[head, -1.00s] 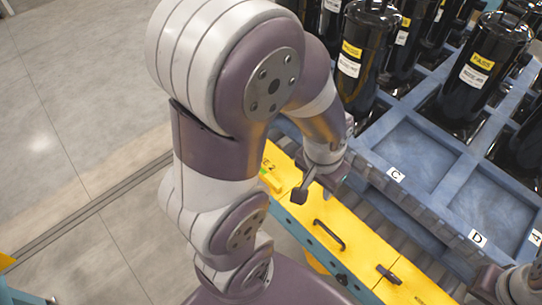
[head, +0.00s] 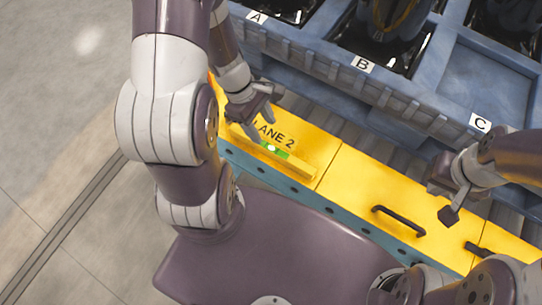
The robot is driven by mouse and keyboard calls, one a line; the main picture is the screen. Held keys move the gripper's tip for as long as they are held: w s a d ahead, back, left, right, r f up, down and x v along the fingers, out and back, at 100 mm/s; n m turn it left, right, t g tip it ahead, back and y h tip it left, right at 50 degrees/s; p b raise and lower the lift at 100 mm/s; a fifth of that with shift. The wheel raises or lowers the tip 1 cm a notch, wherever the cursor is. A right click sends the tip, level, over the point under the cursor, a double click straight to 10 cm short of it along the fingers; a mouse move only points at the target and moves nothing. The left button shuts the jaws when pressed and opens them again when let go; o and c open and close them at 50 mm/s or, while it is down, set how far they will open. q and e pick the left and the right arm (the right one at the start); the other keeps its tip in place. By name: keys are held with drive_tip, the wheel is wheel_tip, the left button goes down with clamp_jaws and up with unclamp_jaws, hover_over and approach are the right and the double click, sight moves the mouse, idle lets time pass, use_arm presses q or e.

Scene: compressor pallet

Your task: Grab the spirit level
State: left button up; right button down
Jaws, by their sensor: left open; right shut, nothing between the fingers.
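The spirit level (head: 298,167) is a yellow bar with a bright green vial section. It lies on the yellow panel marked "LANE 2", along its near edge. My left gripper (head: 251,124) is open just above the level's left part, with fingers pointing down. It partly hides that end, and I cannot tell whether it touches the level. My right gripper (head: 449,214) is shut and empty over the yellow panels at the right, well apart from the level.
A black handle (head: 398,220) stands up from the yellow panel, right of the level. Behind is a blue pallet (head: 490,80) with labelled cells A, B and C, some holding black compressors. A grey roller strip (head: 345,133) runs between pallet and panels. Open floor lies left.

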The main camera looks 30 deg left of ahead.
sight(271, 148)
use_arm(q)
drive_tip(key=b+x, duration=0.2)
drive_tip(key=x, duration=0.2)
drive_tip(key=b+x, duration=0.3)
drive_tip(key=x, duration=0.2)
drive_tip(key=shift+s+a+f, duration=0.15)
drive_tip(key=shift+f, duration=0.15)
drive_tip(key=shift+r, duration=0.15)
clamp_jaws()
